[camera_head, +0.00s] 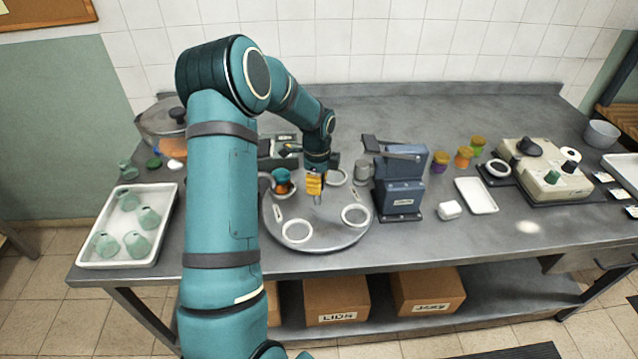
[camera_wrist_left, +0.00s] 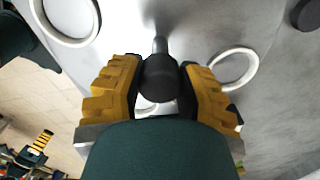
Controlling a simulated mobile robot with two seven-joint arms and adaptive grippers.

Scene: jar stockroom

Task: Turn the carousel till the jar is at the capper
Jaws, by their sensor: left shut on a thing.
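The round grey carousel (camera_head: 328,236) lies on the bench with white ring seats on its top. A jar with orange-brown contents and a teal top (camera_head: 282,182) stands at its back left. The blue capper (camera_head: 400,186) stands just beyond the carousel's right edge, across from the jar. My left gripper (camera_head: 316,194) is over the middle of the carousel. In the left wrist view its yellow fingers (camera_wrist_left: 161,92) are shut on a black knob (camera_wrist_left: 159,80) on a metal post. The head view hides most of the knob. My right gripper is out of view.
A white tray (camera_head: 88,255) with several green glass pieces is at the left. Small filled jars (camera_head: 464,157), a white tray (camera_head: 476,196) and a beige machine (camera_head: 545,172) stand right of the capper. My left arm hides part of the bench. The front right bench is mostly clear.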

